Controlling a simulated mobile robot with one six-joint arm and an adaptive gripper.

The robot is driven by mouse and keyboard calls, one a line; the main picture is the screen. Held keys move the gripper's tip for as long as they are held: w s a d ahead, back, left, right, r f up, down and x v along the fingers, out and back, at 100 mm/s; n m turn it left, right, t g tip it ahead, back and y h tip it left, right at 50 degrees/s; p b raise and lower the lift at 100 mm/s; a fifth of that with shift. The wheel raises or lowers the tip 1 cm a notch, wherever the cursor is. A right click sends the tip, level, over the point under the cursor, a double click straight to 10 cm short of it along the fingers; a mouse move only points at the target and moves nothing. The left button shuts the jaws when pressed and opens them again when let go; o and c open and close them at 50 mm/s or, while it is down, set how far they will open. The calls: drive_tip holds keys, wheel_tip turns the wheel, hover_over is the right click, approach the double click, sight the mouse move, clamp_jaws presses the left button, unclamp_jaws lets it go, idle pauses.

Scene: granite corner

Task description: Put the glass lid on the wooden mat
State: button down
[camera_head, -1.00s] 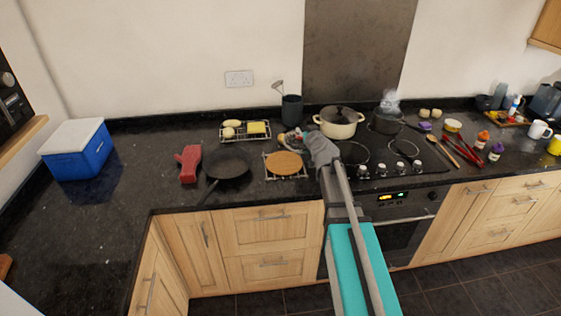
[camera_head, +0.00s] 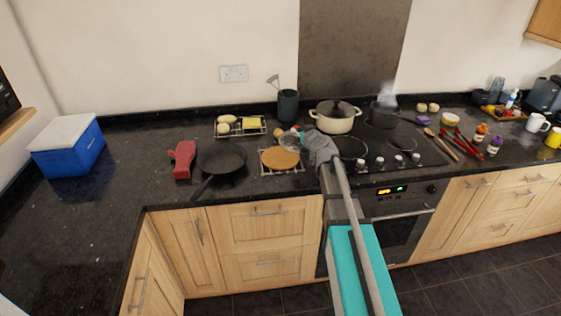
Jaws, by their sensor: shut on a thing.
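The wooden mat (camera_head: 279,159) is a round brown disc lying on a wire rack on the dark counter, left of the hob. My gripper (camera_head: 298,139) is just behind and right of the mat, above the counter. It is shut on a small, pale, see-through thing, which looks like the glass lid (camera_head: 289,142). The lid shows at the gripper's left, close to the mat's far edge. The arm hides part of the gripper, and I cannot tell the lid's exact height or tilt.
A black frying pan (camera_head: 221,160) lies left of the mat. Behind are a wire rack (camera_head: 241,128) with food and a dark utensil holder (camera_head: 288,104).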

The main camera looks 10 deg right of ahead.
idle(0.3)
drive_tip(key=w+a+f+b, duration=0.3)
drive_tip(key=w+f+b, duration=0.1)
drive_tip(key=w, duration=0.4)
drive_tip(key=b, duration=0.5)
hover_over(280, 157)
drive_tip(key=shift+s+d+f, duration=0.1)
drive_tip(key=shift+d+f, duration=0.05)
drive_tip(key=shift+f, duration=1.1)
drive_tip(key=shift+d+f, duration=0.1)
drive_tip(key=shift+f, duration=1.15)
drive_tip(key=shift+w+a+f+b, duration=0.1)
drive_tip(key=shift+w+f+b, duration=0.1)
drive_tip(key=shift+f+b, duration=0.8)
drive_tip(key=shift+w+a+f+b, duration=0.1)
drive_tip(key=shift+w+f+b, duration=0.05)
drive_tip(key=shift+f+b, duration=0.85)
drive_tip(key=shift+f, duration=0.2)
drive_tip(key=shift+s+f+b, duration=0.2)
drive_tip(key=shift+b, duration=0.4)
